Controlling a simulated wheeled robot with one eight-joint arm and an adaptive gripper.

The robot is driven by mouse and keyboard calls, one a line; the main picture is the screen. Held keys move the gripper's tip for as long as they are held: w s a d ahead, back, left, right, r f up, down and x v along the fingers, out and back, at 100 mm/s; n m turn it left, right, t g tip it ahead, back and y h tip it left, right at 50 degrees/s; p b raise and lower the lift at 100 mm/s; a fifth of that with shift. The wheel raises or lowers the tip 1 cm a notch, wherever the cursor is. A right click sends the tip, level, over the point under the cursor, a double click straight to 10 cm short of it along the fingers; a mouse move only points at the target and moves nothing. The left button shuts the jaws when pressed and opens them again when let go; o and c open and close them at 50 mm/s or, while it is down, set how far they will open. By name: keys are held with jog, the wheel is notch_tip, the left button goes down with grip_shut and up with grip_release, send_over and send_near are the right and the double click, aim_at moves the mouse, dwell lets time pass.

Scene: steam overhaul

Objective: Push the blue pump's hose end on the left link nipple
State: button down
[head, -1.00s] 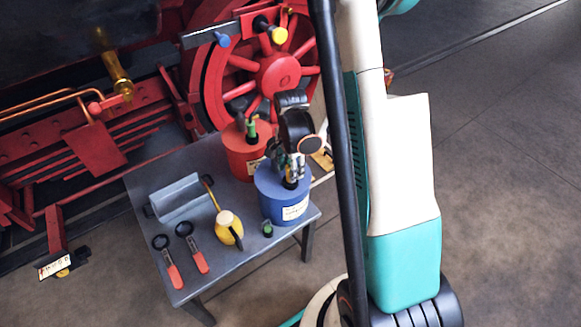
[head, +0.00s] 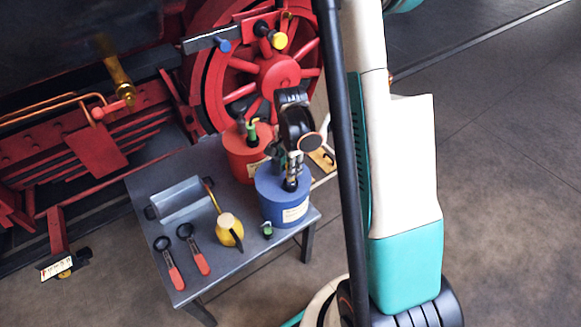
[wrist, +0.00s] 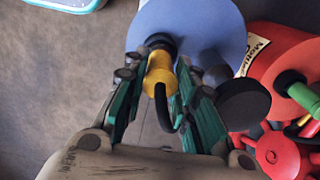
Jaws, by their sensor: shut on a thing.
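The blue pump (head: 283,207) stands on the grey table, a blue drum with a pale label. It also shows at the top of the wrist view (wrist: 190,25). My gripper (head: 291,168) is right above the pump's top. In the wrist view its teal fingers (wrist: 160,85) are shut around a yellow hose end (wrist: 160,70) beside a black collar, with a black hose curving down from it. On the locomotive, a dark link bar (head: 205,42) carries a blue nipple (head: 222,46) at left, and a yellow nipple (head: 279,41) is to its right.
A red pump (head: 245,160) with a green hose end (head: 251,132) stands close behind the blue one. A yellow oil can (head: 229,230), red-handled tools (head: 200,262) and a grey trough (head: 180,200) lie on the table (head: 235,262). The red wheel (head: 215,90) is behind.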

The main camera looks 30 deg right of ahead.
jog(key=shift+r+p, duration=0.95)
jog(key=shift+r, duration=0.8)
jog(key=shift+w, duration=0.1)
